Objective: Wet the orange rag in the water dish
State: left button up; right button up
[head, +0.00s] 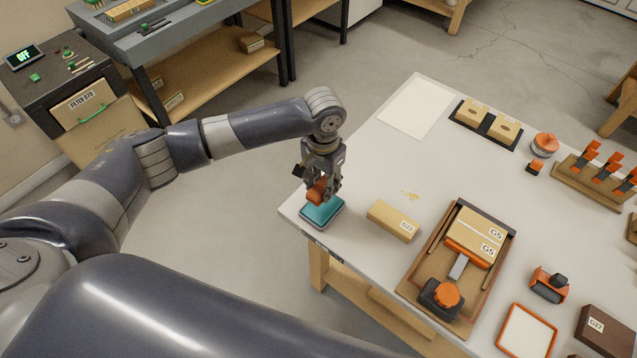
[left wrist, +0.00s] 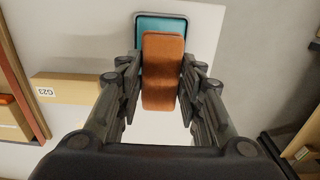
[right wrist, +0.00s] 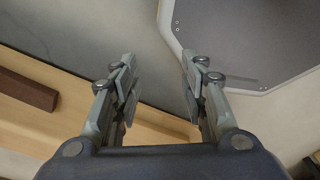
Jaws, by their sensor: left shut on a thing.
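The orange rag (head: 317,191) is a folded, rust-orange block. My left gripper (head: 324,186) is shut on it and holds it over the teal water dish (head: 322,213) at the table's near left corner. In the left wrist view the rag (left wrist: 162,75) sits between the fingers (left wrist: 160,90) and covers part of the dish (left wrist: 190,24). I cannot tell whether the rag touches the dish. My right gripper (right wrist: 160,90) shows only in its wrist view, with its fingers apart and nothing between them.
A block marked G23 (head: 394,220) lies right of the dish. A brown tray (head: 418,270) with G5 blocks is further right. Yellowish crumbs (head: 410,195) lie behind the G23 block. A white sheet (head: 415,106) lies at the back left. The right wrist view shows floor and a wooden shelf (right wrist: 60,115).

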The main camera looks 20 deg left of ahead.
pick_arm(q)
jog(key=shift+f, duration=0.2)
jog(key=shift+f+b, duration=1.05)
jog(key=shift+f, duration=1.75)
pick_arm(e)
jog(key=shift+a+f, duration=0.15)
jog(key=shift+f, duration=0.45)
jog(key=shift+a+f, duration=0.15)
jog(key=shift+f, duration=0.4)
jog(key=shift+d, duration=0.1)
jog(key=shift+d, duration=0.25)
pick_arm(q)
jog(key=shift+f, duration=0.2)
